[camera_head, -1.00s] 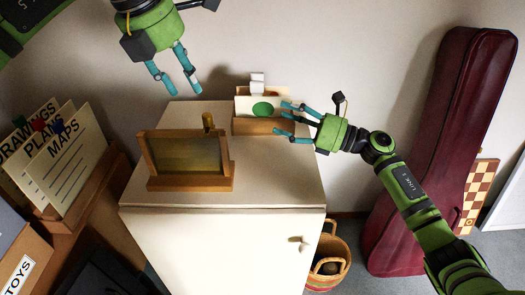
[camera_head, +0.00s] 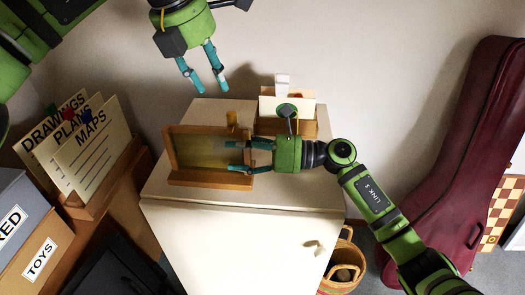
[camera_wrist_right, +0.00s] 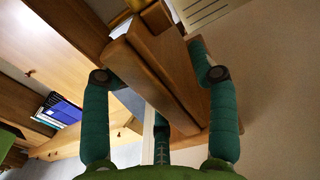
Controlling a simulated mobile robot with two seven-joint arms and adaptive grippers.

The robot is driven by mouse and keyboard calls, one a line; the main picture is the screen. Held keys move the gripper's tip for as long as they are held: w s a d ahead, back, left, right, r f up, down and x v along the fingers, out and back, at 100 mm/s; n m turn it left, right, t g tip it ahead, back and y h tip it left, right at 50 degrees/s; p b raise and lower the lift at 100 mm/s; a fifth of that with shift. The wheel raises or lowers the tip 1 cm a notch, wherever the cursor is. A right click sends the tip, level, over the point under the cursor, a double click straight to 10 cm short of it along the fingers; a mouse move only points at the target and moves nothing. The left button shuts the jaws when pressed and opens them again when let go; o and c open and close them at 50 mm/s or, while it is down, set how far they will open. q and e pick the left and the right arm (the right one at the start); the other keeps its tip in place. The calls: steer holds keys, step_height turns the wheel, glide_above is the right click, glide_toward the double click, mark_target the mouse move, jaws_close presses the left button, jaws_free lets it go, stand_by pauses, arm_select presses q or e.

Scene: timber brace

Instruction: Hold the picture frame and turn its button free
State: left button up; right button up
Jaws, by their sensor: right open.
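The picture frame (camera_head: 205,152), brown wood around a dull yellowish panel, stands upright in a wooden base (camera_head: 208,180) on the white cabinet. The button (camera_head: 232,121), a small golden piece, rises at its top edge, right of centre. My right gripper (camera_head: 232,157) is open at the frame's right side, fingertips overlapping its edge. In the right wrist view, the wooden frame edge (camera_wrist_right: 160,80) lies between the spread fingers; firm contact cannot be told. My left gripper (camera_head: 209,90) is open and empty in the air above and behind the frame.
A wooden holder (camera_head: 300,128) with cards stands behind my right gripper on the white cabinet (camera_head: 235,250). A folder rack (camera_head: 120,165) and boxes are at left. A woven basket (camera_head: 333,285) and a dark red instrument case (camera_head: 470,170) are at right.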

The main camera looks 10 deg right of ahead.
mark_target(210, 154)
steer(key=shift+x, duration=1.2)
